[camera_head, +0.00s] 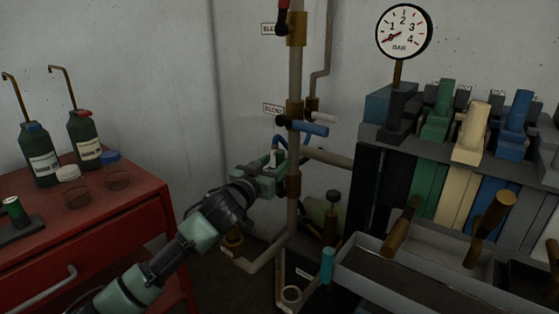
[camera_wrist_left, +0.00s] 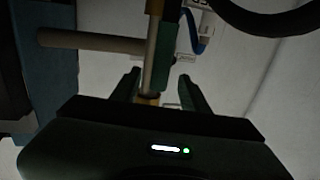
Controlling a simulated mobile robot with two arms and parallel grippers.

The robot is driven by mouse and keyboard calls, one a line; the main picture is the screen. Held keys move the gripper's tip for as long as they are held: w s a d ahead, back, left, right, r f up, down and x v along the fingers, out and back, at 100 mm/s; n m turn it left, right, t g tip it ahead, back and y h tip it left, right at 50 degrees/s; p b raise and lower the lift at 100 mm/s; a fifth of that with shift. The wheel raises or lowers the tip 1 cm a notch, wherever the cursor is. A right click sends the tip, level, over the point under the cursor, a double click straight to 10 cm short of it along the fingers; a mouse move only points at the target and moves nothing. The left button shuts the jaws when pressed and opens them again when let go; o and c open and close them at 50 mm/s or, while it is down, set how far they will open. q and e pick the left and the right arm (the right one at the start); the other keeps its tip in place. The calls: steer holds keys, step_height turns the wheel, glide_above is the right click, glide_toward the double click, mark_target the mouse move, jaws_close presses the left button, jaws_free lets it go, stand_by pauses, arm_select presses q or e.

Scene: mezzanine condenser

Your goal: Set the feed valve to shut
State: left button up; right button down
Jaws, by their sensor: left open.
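My left gripper (camera_head: 277,160) is open beside the vertical pipe, just below the blue lever (camera_head: 308,127). In the left wrist view its two fingers (camera_wrist_left: 158,90) stand apart, with a pipe (camera_wrist_left: 152,60) showing between them; I cannot tell how deep the pipe sits. No label clearly reads "feed", so I cannot tell which valve is the feed valve. The blue lever points right from a brass valve body beside a small label (camera_head: 273,108). A red-handled valve (camera_head: 283,18) is higher on the pipe. A teal handle (camera_head: 327,264) stands low down. My right gripper is out of view.
A red cabinet (camera_head: 150,212) with dark bottles stands at left. A pressure gauge (camera_head: 404,31) is at upper right, above a rack of coloured blocks (camera_head: 438,118). A grey trough (camera_head: 372,284) with brown-handled tools is at lower right. Pipes crowd the gripper.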

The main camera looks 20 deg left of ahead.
mark_target(278, 161)
arm_select(q)
steer(key=shift+w+d, duration=0.15)
steer(key=shift+w, duration=0.85)
steer(key=shift+w+d, duration=0.15)
steer(key=shift+w, duration=0.8)
jaws_close()
steer(key=shift+f, duration=0.1)
